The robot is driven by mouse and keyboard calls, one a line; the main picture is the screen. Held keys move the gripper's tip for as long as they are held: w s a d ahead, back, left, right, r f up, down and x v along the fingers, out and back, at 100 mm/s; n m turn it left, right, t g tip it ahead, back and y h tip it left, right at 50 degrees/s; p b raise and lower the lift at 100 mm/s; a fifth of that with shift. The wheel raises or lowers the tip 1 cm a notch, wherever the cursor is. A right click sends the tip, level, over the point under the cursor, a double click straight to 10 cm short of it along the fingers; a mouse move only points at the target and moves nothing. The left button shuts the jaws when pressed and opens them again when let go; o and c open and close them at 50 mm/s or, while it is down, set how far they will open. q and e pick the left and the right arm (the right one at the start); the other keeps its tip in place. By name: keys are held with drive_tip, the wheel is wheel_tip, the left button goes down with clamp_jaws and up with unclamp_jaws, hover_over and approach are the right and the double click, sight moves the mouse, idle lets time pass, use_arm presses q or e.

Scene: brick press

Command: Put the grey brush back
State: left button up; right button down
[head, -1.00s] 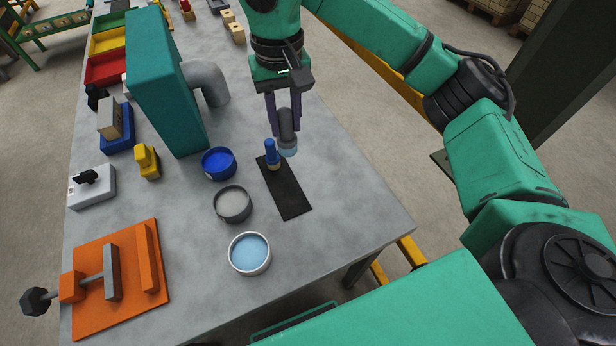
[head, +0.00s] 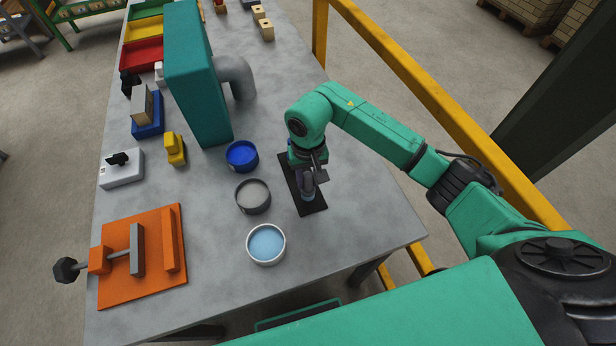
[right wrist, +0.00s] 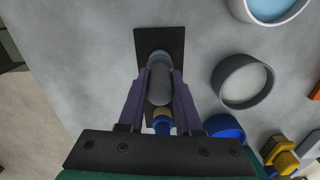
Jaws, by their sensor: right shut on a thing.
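My right gripper (head: 308,186) points down over the black mat (head: 316,208) and is shut on the grey brush (right wrist: 160,84). The brush's pale blue tip (right wrist: 160,56) is over the mat, which also shows in the right wrist view (right wrist: 174,40). I cannot tell whether the tip touches the mat. My left gripper is not in view.
Left of the mat stand a blue pot (head: 242,168), a grey pot (head: 253,209) and a white pot of light blue liquid (head: 266,261). A teal press (head: 200,90) with a grey pipe stands beyond. The table right of the mat is clear.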

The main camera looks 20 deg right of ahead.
drive_tip(key=shift+f, duration=0.15)
drive_tip(key=c, duration=0.6)
unclamp_jaws()
drive_tip(key=shift+c, duration=0.2)
drive_tip(key=shift+o, duration=0.2)
drive_tip(key=shift+r, duration=0.2)
wheel_tip(320, 180, up, 7)
drive_tip(key=b, duration=0.3)
drive_tip(key=shift+w+r+b, duration=0.1)
drive_tip(key=shift+r+b, duration=0.05)
drive_tip(key=shift+b, duration=0.15)
wheel_tip(320, 180, up, 4)
drive_tip(key=shift+f, duration=0.1)
drive_tip(key=shift+r, duration=0.5)
